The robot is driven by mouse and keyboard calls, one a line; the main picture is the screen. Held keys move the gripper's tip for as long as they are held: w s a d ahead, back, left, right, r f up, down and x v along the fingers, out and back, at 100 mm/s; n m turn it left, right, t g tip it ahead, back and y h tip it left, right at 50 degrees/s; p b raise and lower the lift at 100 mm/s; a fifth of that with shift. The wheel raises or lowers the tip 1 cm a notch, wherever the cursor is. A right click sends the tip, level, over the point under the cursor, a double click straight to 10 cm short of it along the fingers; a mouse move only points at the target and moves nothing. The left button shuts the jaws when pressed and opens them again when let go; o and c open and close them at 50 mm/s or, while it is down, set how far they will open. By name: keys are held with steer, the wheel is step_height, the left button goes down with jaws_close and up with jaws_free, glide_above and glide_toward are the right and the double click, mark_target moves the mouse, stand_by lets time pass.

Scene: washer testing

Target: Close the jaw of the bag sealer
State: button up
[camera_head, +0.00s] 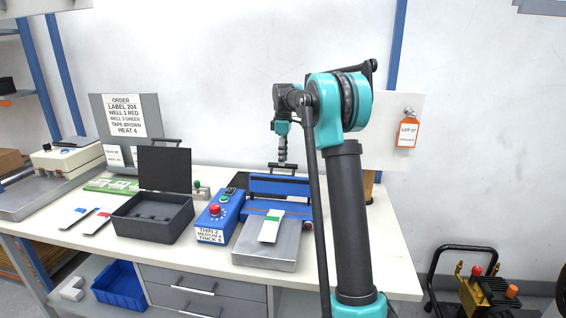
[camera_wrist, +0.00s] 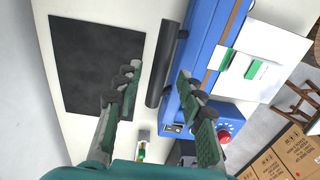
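The bag sealer (camera_head: 264,256) stands on the table with a metal tray in front. Its blue upper jaw (camera_head: 279,186) stands raised above the blue base, with a gap between them. A dark handle bar (camera_head: 281,167) sits at the back of the jaw; it also shows in the wrist view (camera_wrist: 167,66). A white pouch with a green band (camera_head: 270,228) lies across the tray to the jaw line. My gripper (camera_head: 282,158) is just above the handle bar. In the wrist view my gripper (camera_wrist: 157,78) is open, its fingers spread around the bar's line; contact cannot be told.
A blue control box (camera_head: 219,219) with a red button adjoins the sealer's left. An open dark case (camera_head: 153,217) stands further left, beside pouches (camera_head: 97,221). A black mat (camera_wrist: 95,65) lies behind the sealer. An orange tag (camera_head: 407,132) hangs on the back panel.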

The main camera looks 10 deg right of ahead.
steer(key=shift+f, duration=1)
jaws_close()
